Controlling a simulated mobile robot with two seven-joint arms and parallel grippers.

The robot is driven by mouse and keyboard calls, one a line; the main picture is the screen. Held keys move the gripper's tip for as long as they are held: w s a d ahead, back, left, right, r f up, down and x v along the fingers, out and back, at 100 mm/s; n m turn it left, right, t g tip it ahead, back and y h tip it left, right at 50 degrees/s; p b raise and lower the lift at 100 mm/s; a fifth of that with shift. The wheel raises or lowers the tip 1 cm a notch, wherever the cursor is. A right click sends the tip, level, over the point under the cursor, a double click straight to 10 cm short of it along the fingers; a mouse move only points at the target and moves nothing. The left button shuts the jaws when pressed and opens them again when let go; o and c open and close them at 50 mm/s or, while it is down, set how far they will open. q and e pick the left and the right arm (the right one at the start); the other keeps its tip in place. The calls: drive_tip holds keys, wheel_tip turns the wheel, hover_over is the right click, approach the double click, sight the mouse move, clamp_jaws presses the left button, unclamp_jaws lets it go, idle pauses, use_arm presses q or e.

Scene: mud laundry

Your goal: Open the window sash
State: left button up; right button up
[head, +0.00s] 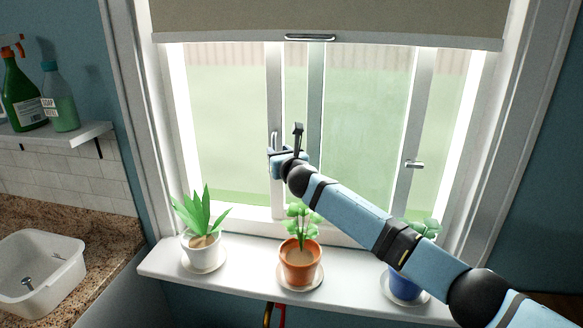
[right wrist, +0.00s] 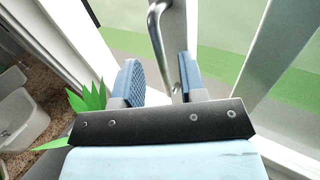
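The window sash (head: 274,95) has a pale upright frame stile left of the window's middle. A slim metal handle (head: 274,140) stands upright on that stile. It also shows in the right wrist view as a curved grey bar (right wrist: 158,38). My right gripper (head: 273,152) is at the handle's lower part. In the right wrist view my right gripper (right wrist: 158,80) has its two blue-padded fingers apart, with the bar running down between them. My left gripper is not in view.
A blind (head: 330,18) covers the window's top. Another lever handle (head: 414,164) is on the right.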

drive_tip(key=b+v, duration=0.1)
drive_tip(key=v, duration=1)
drive_tip(key=shift+s+d, duration=0.15)
drive_tip(key=s+d+f+m+g, duration=0.2)
drive_tip(key=s+f+m, duration=0.75)
drive_tip(key=f, duration=0.35)
drive_tip(key=s+d+f+m+g, duration=0.1)
drive_tip(key=s+d+f+m, duration=0.1)
drive_tip(key=s+f+m, duration=0.95)
drive_tip(key=s+d+f+m+g+h, duration=0.1)
drive_tip(key=s+d+f+m, duration=0.6)
drive_tip(key=s, duration=0.4)
drive_tip(key=s+d+f+m+g+h, duration=0.1)
drive_tip(key=s+d+f+m+h, duration=0.1)
drive_tip(key=s+d+f+m, duration=0.5)
drive_tip(key=s+f+m, duration=0.2)
drive_tip(key=s, duration=0.3)
drive_tip(key=shift+d+g+h+p, duration=0.25)
drive_tip(key=shift+g+h+p, duration=0.05)
drive_tip(key=shift+f, duration=0.1)
drive_tip(key=shift+c, duration=0.2)
